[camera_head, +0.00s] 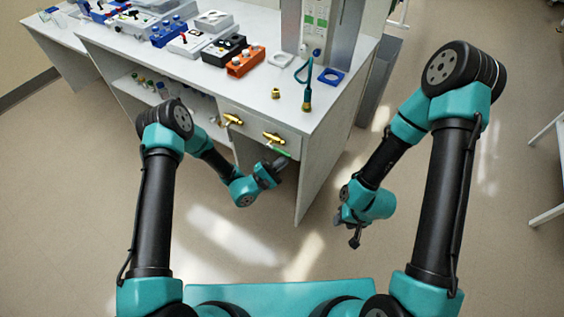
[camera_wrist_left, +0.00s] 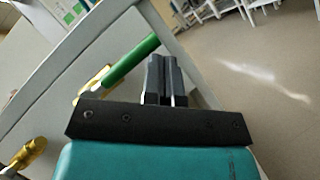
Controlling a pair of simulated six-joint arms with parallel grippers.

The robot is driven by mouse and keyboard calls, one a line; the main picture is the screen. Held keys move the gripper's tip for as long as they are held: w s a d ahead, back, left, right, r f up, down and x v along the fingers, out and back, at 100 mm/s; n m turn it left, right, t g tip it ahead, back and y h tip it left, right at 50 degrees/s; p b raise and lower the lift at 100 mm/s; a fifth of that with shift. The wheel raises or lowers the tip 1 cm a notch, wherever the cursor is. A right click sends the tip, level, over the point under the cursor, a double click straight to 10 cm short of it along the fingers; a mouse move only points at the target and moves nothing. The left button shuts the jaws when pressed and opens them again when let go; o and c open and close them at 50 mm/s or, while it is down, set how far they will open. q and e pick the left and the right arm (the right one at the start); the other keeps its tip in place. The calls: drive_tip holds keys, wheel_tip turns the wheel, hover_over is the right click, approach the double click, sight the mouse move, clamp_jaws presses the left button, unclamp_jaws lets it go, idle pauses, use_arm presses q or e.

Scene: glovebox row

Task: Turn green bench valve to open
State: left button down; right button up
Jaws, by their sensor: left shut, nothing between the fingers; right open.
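The green bench valve has a brass body (camera_head: 273,138) on the front face of the white bench. Its green lever (camera_head: 283,153) points toward the right in the head view. In the left wrist view the green lever (camera_wrist_left: 132,60) runs diagonally up and to the right, with its brass part partly hidden behind my gripper mount. My left gripper (camera_head: 281,163) is shut and empty, just below the lever. In the left wrist view its fingers (camera_wrist_left: 160,75) are beside the lever; I cannot tell whether they touch it. My right gripper (camera_head: 351,232) is open and empty, low over the floor, away from the bench.
A second brass valve (camera_head: 233,119) is to the left on the same bench face. A teal hose with a brass end (camera_head: 307,105), a brass fitting (camera_head: 276,93) and an orange block (camera_head: 245,62) are on the bench top. The floor between my arms is clear.

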use_arm(q)
drive_tip(key=s+a+f, duration=0.5)
drive_tip(key=s+f, duration=0.2)
drive_tip(key=f, duration=0.2)
drive_tip(key=shift+s+f, duration=0.15)
drive_tip(key=shift+s, duration=0.15)
idle(0.6)
